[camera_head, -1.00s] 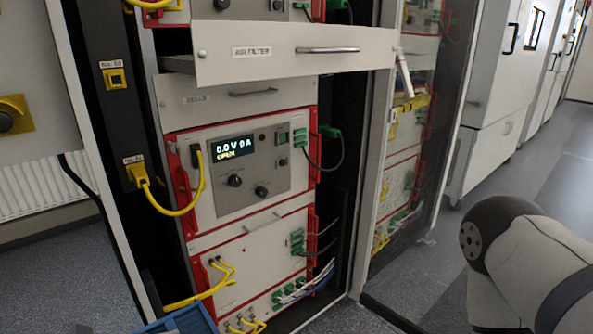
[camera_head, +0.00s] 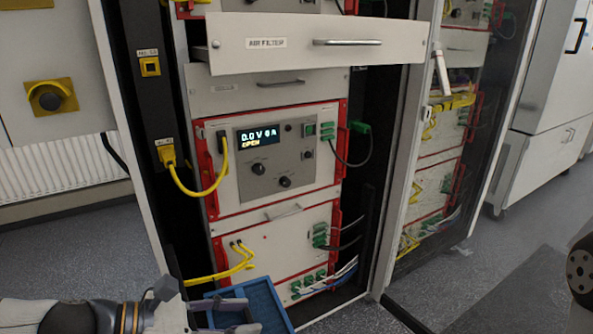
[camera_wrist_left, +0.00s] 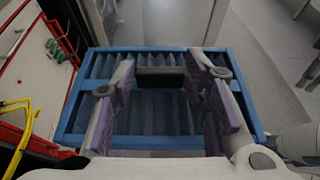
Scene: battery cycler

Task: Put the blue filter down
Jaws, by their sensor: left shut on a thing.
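The blue filter (camera_head: 268,305) is at the bottom of the head view, in front of the rack's lower units; its lower part is cut off by the picture edge. In the left wrist view the blue filter (camera_wrist_left: 72,120) shows its blue frame and pleated face. My left gripper (camera_head: 240,316) comes in from the left over it. In the wrist view my left gripper (camera_wrist_left: 161,84) has its fingers on either side of a dark handle (camera_wrist_left: 160,76) on the filter and is shut on it. What lies under the filter is hidden.
The air filter drawer (camera_head: 320,43) sticks out at the top of the rack. A unit with a lit display (camera_head: 258,137) and yellow cables (camera_head: 205,192) are below it. An open glass door (camera_head: 440,180) stands to the right. Grey floor (camera_head: 500,280) is clear at the right.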

